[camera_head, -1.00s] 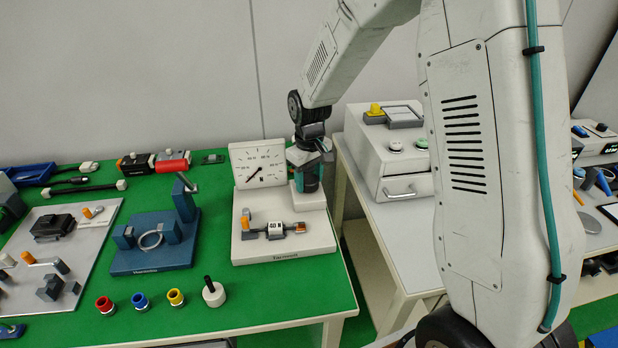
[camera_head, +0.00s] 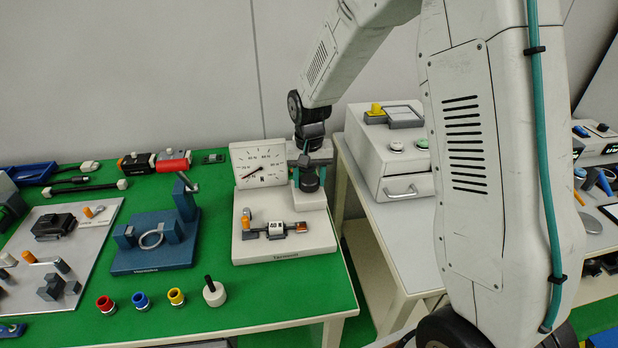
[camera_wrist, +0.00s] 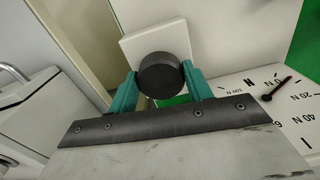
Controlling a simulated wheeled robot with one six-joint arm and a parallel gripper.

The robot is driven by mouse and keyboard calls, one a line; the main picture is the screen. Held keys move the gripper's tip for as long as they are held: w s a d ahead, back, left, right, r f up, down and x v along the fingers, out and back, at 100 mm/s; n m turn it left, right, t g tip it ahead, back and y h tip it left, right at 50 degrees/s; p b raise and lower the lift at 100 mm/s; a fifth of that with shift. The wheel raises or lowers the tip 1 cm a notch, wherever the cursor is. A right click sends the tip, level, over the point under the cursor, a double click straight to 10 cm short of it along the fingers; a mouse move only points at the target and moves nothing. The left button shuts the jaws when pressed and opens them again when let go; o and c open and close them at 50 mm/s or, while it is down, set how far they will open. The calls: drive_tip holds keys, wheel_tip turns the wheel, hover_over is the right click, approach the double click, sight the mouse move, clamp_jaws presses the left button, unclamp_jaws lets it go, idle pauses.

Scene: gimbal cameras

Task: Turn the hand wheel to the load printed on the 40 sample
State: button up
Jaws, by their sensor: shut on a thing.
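The white tester (camera_head: 285,247) on the green table has a dial (camera_head: 258,160) at its back, also in the wrist view (camera_wrist: 240,100). The sample (camera_head: 276,229), with a white tag whose small print I cannot read surely, lies across the tester base. The dark round hand wheel (camera_wrist: 160,75) is between the teal fingers of my gripper (camera_wrist: 158,82), which is shut on it. In the head view my gripper (camera_head: 308,178) is over the tester's right rear post.
A blue fixture (camera_head: 155,255) with a ring stands left of the tester. Red, blue and yellow knobs (camera_head: 175,297) and a black-handled white piece (camera_head: 214,292) stand in front. A white box (camera_head: 390,150) stands on the right-hand table.

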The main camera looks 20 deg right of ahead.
sight(309, 179)
idle(0.3)
drive_tip(key=o, duration=1)
drive_tip(key=shift+r, duration=3.95)
